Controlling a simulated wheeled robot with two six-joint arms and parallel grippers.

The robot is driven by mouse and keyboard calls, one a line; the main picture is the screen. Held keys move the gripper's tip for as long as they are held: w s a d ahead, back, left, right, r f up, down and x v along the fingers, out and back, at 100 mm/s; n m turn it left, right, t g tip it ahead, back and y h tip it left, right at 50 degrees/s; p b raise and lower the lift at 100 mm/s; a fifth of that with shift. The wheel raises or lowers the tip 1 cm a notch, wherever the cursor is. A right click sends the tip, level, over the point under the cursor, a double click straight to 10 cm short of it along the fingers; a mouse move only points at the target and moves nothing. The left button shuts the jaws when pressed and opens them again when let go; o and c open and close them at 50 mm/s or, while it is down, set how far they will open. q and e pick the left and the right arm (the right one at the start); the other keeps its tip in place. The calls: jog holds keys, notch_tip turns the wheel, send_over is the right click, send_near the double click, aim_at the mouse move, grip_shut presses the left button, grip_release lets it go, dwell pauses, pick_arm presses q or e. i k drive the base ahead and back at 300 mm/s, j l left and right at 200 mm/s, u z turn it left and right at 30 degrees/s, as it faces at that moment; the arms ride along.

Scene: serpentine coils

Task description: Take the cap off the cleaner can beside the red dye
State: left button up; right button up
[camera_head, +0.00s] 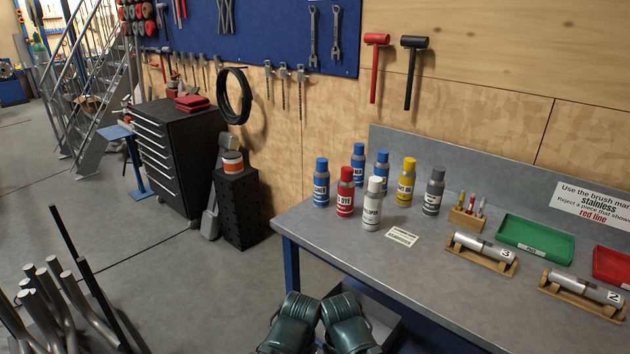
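The red dye can (345,197) stands upright on the grey workbench (330,238), with a red cap. A blue-capped can (321,187) stands just left of it, its cap on; its blue label is too small to read surely. Two more blue-capped cans stand behind, one (359,159) behind the red can and one (382,168) farther right, partly hidden. A white can (372,210) stands in front and to the right of the red one. Neither of my grippers can be made out in the head view, and none touches the cans.
A yellow can (406,184) and a grey can (433,194) stand to the right. A small card (402,236), a brush holder (467,217), a green tray (536,240), a red tray (612,266) and two cradled tubes lie farther right. The bench's front left is clear.

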aim_at(322, 163)
jog(key=j+z, duration=0.1)
jog(key=z, duration=0.6)
jog(key=i+j+z, duration=0.15)
jog(key=j+z, duration=0.75)
jog(key=j, duration=0.15)
